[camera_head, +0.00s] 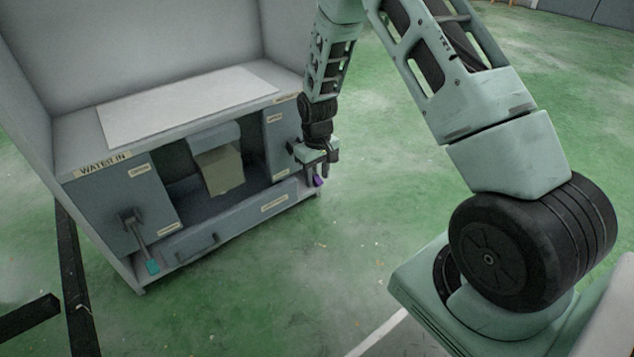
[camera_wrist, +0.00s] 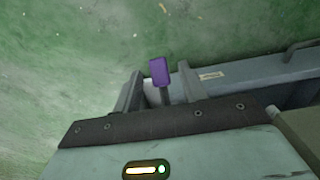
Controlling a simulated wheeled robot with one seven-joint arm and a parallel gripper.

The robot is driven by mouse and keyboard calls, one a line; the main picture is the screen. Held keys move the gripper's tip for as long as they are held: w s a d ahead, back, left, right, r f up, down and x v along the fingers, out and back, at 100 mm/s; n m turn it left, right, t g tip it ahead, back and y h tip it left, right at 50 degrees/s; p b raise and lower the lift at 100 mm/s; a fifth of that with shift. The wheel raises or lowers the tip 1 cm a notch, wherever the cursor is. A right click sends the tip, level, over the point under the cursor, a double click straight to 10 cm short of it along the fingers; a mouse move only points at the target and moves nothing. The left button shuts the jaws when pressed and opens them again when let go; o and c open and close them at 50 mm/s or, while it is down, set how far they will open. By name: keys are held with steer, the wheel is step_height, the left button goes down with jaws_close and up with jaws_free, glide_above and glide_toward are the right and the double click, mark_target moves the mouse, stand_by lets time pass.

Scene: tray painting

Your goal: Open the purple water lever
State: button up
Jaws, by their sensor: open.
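The purple water lever (camera_head: 318,182) shows at the right end of the grey cabinet (camera_head: 284,155), just below my gripper (camera_head: 318,160). In the wrist view the purple lever handle (camera_wrist: 159,71) appears between the two fingers of my gripper (camera_wrist: 160,90), with its dark stem running down behind the gripper body. The fingers are open with a gap on each side of the lever. I cannot tell whether either finger touches it. The lever's base is hidden by my gripper.
A teal-tipped lever (camera_head: 152,266) hangs at the cabinet's left front, below the "WATER IN" label (camera_head: 103,164). A drawer with a handle (camera_head: 197,247) spans the lower front. A beige block-like part (camera_head: 222,172) sits in the middle opening.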

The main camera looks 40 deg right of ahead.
steer(key=shift+f, duration=0.3)
jaws_close()
steer(key=shift+r+p, duration=0.45)
steer(key=shift+p, duration=0.35)
steer(key=r+g+p, duration=0.1)
steer(key=p, duration=0.3)
steer(key=shift+s+r+g, duration=0.15)
steer(key=shift+r+g, duration=0.05)
steer(key=shift+g, duration=0.1)
steer(key=r+g+p, duration=0.1)
steer(key=p, duration=0.2)
steer(key=shift+s+r+g+p, duration=0.1)
steer(key=shift+r+g+p, duration=0.2)
steer(key=shift+g, duration=0.1)
steer(key=shift+s+r+g+p, duration=0.1)
steer(key=shift+r+g+p, duration=0.15)
steer(key=shift+g+p, duration=0.4)
